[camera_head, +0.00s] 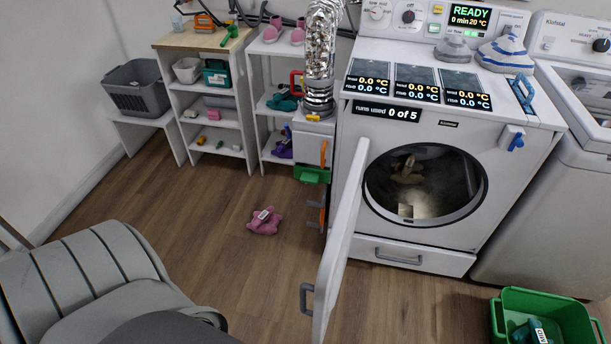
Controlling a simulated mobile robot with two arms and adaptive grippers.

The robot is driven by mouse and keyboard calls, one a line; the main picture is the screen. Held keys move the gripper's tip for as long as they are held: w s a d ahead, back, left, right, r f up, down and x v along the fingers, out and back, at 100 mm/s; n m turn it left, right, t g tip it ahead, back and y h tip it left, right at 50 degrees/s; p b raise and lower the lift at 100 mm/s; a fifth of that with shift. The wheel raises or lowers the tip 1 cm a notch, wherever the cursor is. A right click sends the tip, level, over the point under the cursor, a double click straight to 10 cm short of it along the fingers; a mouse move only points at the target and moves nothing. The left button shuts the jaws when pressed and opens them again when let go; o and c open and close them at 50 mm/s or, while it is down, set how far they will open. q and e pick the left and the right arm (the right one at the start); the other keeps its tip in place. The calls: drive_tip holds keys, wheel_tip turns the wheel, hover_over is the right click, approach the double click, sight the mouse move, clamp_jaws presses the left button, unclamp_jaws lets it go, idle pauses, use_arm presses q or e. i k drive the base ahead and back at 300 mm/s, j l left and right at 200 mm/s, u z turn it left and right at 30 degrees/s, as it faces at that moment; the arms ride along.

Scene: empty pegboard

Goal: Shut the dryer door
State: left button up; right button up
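The white dryer (437,133) stands at the right of centre with its display reading READY. Its door (342,240) is swung wide open to the left, seen nearly edge-on, with a grey handle (306,299) near its lower end. The round drum opening (425,185) is uncovered, and a tan item (407,170) lies inside. Neither of my grippers shows in this view.
A grey chair (85,280) fills the lower left. A pink item (265,221) lies on the wooden floor left of the door. A green crate (508,318) stands at the lower right. Shelves (205,95) line the back wall.

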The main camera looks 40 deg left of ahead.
sight(332, 265)
drive_tip(key=j+z, duration=0.1)
drive_tip(key=j, duration=1.2)
